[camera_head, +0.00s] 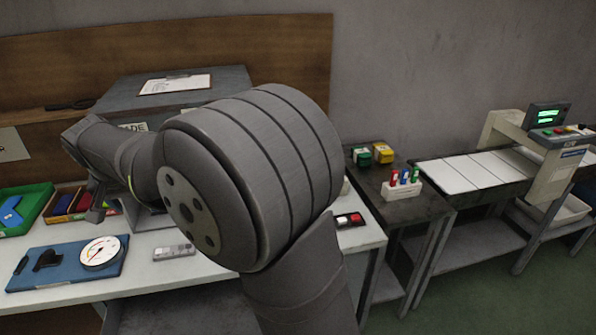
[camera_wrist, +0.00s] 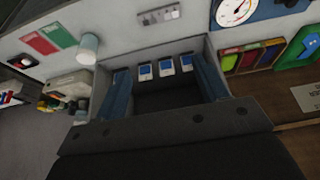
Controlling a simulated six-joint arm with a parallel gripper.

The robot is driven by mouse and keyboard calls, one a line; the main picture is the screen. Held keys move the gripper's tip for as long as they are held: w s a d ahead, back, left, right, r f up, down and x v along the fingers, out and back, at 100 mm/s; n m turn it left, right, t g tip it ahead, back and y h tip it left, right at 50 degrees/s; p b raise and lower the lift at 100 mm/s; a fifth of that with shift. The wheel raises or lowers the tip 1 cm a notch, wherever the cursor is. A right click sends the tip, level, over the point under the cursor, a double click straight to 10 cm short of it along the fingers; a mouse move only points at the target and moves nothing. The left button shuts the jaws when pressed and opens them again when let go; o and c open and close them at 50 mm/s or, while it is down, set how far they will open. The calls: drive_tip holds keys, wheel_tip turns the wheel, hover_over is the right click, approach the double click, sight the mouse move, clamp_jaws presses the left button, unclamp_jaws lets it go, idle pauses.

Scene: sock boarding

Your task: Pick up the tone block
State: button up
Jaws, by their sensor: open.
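I cannot tell for certain which thing is the tone block. A pale grey bar with small round marks (camera_head: 173,251) lies on the white bench; it also shows at the top of the wrist view (camera_wrist: 158,15). Several blue-and-white pieces (camera_wrist: 165,67) stand in a row in the grey open-fronted box (camera_wrist: 112,128). My gripper (camera_head: 95,207) is at the left in the head view, pointing down near the colored trays, open; its fingertips are small and dark.
A blue board with a dial gauge (camera_head: 102,252) lies front left. Green (camera_head: 36,211) and red trays stand behind it. My arm hides the middle of the bench. A red-and-green card (camera_wrist: 48,38) and a white cylinder (camera_wrist: 88,46) show in the wrist view. A side table (camera_head: 405,208) holds small blocks.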

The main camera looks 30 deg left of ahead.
drive_tip(key=n+g+h, duration=0.3)
drive_tip(key=n, duration=1.5)
hover_over(174, 250)
wheel_tip(174, 250, down, 12)
drive_tip(key=f, duration=1.1)
drive_tip(key=shift+w+d+f, duration=0.1)
drive_tip(key=shift+w+f, duration=0.2)
drive_tip(key=shift+w, duration=0.05)
drive_tip(key=shift+s+f, duration=0.2)
drive_tip(key=shift+f, duration=1.15)
drive_tip(key=shift+s+f, duration=0.15)
drive_tip(key=shift+f, duration=1.2)
drive_tip(key=c, duration=1.1)
